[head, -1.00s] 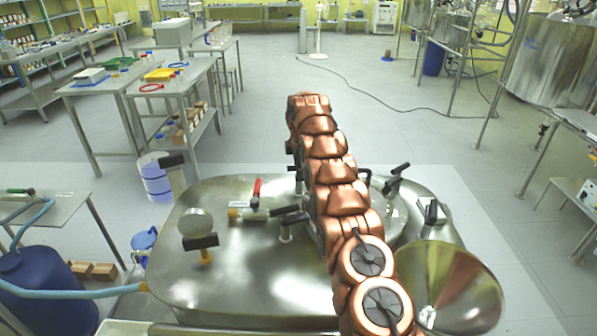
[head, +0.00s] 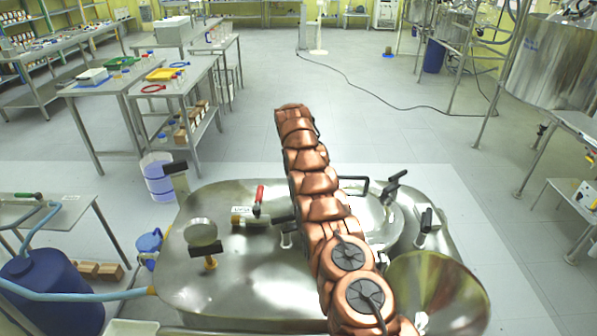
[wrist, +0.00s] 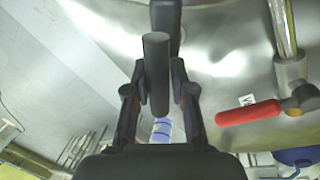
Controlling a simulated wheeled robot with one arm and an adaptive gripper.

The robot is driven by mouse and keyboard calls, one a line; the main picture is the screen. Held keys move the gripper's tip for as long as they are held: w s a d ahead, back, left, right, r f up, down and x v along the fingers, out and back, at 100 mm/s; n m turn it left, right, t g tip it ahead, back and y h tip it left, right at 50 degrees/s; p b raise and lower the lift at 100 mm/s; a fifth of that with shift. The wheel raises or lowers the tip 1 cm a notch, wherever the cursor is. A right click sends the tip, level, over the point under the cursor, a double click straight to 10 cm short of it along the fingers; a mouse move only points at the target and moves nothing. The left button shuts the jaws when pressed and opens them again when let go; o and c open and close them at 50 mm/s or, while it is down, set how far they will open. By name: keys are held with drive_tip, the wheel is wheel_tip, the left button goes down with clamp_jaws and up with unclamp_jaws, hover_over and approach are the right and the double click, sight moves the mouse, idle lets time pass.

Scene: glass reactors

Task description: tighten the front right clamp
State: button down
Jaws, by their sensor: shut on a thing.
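In the wrist view, my gripper (wrist: 160,95) is shut on a black, rod-like clamp handle (wrist: 157,70), with one finger on each side of it. A second dark bar (wrist: 166,15) shows behind it. In the head view my copper arm hides the gripper and the held handle, so I cannot tell there which clamp it is. At the right of the steel vessel top (head: 270,285), a black-handled clamp (head: 427,222) stands free of my arm. Another black-handled clamp (head: 397,182) is behind it.
A red-handled valve (head: 258,197) is left of my arm; its red lever shows in the wrist view (wrist: 248,112). The floor beyond is open.

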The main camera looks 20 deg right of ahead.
drive_tip(key=shift+w+r+m+p, duration=0.15)
drive_tip(key=shift+r+m+p, duration=0.05)
drive_tip(key=shift+m+p, duration=0.1)
idle(0.4)
drive_tip(key=c, duration=1)
unclamp_jaws()
drive_tip(key=shift+f, duration=0.15)
